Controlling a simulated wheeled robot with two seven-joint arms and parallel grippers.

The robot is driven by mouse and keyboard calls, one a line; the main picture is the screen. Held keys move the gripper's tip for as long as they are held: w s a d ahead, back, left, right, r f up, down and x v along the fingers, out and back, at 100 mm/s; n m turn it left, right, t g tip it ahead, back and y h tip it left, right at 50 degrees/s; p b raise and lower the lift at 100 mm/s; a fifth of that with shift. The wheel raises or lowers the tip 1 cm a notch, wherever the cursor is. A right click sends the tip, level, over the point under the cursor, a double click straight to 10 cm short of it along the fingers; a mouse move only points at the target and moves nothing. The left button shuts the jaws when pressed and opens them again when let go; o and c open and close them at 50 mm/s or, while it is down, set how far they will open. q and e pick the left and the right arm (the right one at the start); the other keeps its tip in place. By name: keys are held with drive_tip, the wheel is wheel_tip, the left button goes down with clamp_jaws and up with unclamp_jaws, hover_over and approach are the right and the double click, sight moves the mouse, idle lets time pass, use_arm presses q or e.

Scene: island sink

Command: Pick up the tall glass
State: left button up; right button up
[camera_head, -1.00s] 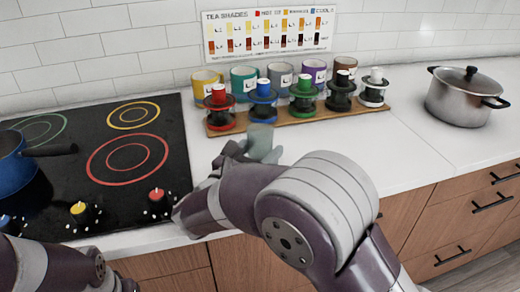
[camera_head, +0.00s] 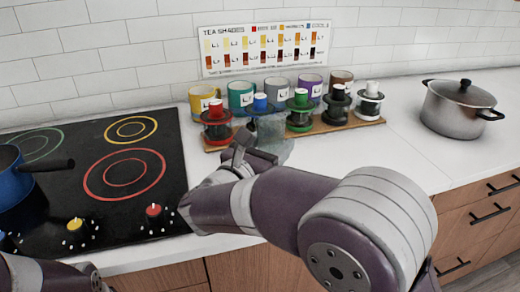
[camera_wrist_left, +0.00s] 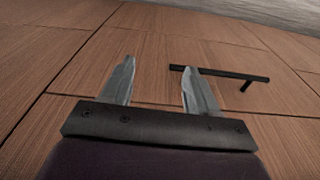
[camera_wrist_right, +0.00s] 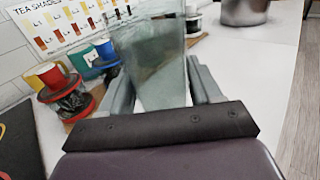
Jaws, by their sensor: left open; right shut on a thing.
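The tall glass (camera_head: 270,136) is clear and greyish. In the head view it is upright in front of the wooden board, partly hidden by my right gripper (camera_head: 250,154). In the right wrist view the glass (camera_wrist_right: 150,58) stands between both fingers of my right gripper (camera_wrist_right: 165,90), which is shut on it. Its base is hidden, and I cannot tell whether it touches the counter. My left gripper (camera_wrist_left: 160,85) is open and empty in the left wrist view, in front of wooden cabinet fronts.
A wooden board (camera_head: 338,125) holds several coloured mugs and canisters close behind the glass. A stove (camera_head: 90,185) with a blue pan (camera_head: 12,183) is at left. A lidded pot (camera_head: 458,108) stands at right. The counter (camera_head: 365,160) right of the glass is clear.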

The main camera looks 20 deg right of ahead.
drive_tip(key=s+d+r, duration=0.3)
drive_tip(key=d+r, duration=0.2)
drive_tip(key=d, duration=0.3)
drive_tip(key=shift+d+r, duration=0.2)
idle(0.3)
